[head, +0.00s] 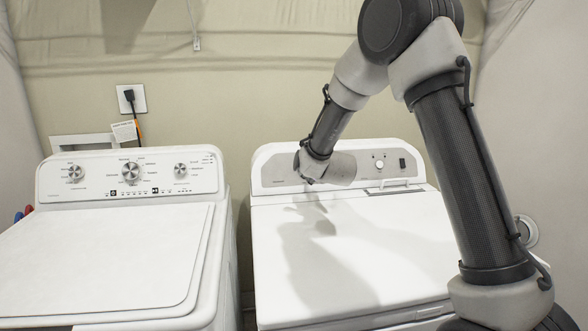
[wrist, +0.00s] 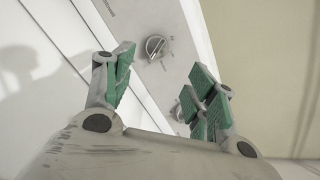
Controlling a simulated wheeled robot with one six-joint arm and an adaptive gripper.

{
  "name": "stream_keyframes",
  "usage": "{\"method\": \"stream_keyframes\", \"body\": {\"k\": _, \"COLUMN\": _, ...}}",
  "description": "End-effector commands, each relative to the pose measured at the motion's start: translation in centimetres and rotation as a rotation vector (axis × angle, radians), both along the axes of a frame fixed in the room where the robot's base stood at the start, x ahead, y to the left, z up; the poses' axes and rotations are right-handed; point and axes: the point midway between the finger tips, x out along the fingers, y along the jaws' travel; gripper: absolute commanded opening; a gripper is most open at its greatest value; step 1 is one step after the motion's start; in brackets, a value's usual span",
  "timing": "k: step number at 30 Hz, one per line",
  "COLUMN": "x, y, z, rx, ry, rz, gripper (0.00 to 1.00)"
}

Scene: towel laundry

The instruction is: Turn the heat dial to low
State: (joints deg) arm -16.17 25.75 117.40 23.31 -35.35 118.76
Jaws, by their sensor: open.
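The dryer panel (head: 270,172) runs along the back of the right white machine. In the head view a small round dial (head: 380,165) shows right of my arm, and my arm hides the panel's middle. In the wrist view a grey dial (wrist: 155,46) with a raised grip bar sits on the panel (wrist: 135,20), ahead of the gap between my fingers. A second knob (wrist: 178,112) shows partly beside the right finger. I cannot tell which one is the heat dial. My gripper (wrist: 165,78) is open with green pads, empty, and apart from the grey dial.
A washer (head: 110,250) with several dials on its panel (head: 95,190) stands at the left, with a narrow gap between the machines. The dryer's top (head: 380,240) is clear. A dark switch (head: 402,164) sits at the panel's right. A wall outlet (head: 131,98) is behind the washer.

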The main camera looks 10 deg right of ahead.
Motion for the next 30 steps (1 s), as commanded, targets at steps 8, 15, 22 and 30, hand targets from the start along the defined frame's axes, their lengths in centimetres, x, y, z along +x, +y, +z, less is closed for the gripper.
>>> {"method": "stream_keyframes", "body": {"k": 8, "x": 2.6, "y": 0.4, "z": -1.7, "rx": 0.095, "ry": -0.037, "rz": -0.054, "gripper": 0.57}}
{"method": "stream_keyframes", "body": {"k": 15, "x": 6.4, "y": 0.5, "z": -2.9, "rx": 0.092, "ry": -0.037, "rz": -0.052, "gripper": 0.57}}
{"method": "stream_keyframes", "body": {"k": 22, "x": 8.4, "y": 0.5, "z": -3.5, "rx": 0.091, "ry": -0.036, "rz": -0.051, "gripper": 0.57}}
{"method": "stream_keyframes", "body": {"k": 30, "x": 8.5, "y": 0.5, "z": -3.5, "rx": 0.091, "ry": -0.036, "rz": -0.051, "gripper": 0.55}}
